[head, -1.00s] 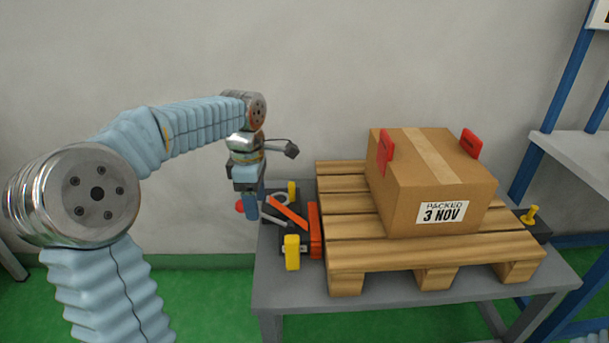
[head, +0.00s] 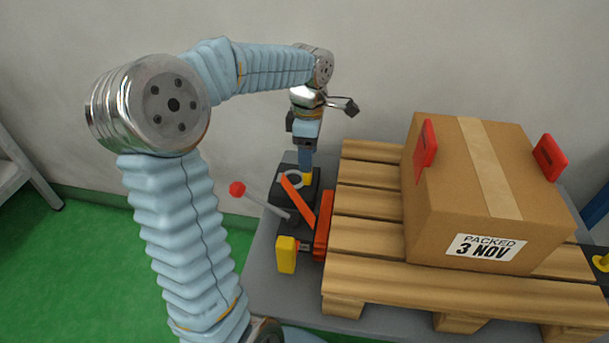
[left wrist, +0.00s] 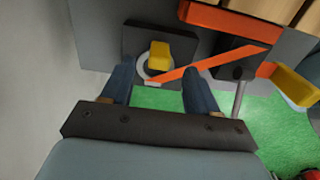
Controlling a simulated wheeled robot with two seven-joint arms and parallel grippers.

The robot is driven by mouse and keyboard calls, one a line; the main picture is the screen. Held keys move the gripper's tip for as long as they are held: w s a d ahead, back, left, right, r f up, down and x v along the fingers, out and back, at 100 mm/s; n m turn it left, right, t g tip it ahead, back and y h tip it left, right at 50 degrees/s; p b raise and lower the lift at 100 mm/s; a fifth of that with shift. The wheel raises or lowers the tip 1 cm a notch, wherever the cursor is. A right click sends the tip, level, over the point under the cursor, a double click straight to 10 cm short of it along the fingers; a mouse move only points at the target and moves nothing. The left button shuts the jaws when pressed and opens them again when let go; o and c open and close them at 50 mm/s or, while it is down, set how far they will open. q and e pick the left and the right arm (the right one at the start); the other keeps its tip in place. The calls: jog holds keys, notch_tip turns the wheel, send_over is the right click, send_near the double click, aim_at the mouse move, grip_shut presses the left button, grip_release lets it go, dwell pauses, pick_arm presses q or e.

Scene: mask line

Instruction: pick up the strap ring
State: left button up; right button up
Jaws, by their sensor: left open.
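The strap ring (head: 285,170) is a pale grey ring at the end of an orange strap (head: 297,200). It lies by a yellow peg (head: 308,179) on a dark block. In the left wrist view the ring (left wrist: 143,70) curves around the lower left of the yellow peg (left wrist: 159,52); I cannot tell if it is hooked over it. My left gripper (head: 305,168) points down over the block, hiding part of it. In the left wrist view the open, empty left gripper (left wrist: 159,86) has a finger on either side of the ring, apart from it. My right gripper is not in view.
A lever with a red ball (head: 237,188) sticks out left of the strap. An orange plate (head: 323,225) and a yellow block (head: 286,255) stand beside the wooden pallet (head: 370,232). A cardboard box (head: 430,210) with red corner pieces sits on the pallet.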

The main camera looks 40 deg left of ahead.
aim_at(306, 178)
pick_arm(q)
notch_tip(306, 178, down, 6)
jog(key=shift+w+f, duration=0.1)
jog(key=shift+c, duration=0.4)
jog(key=c, duration=1)
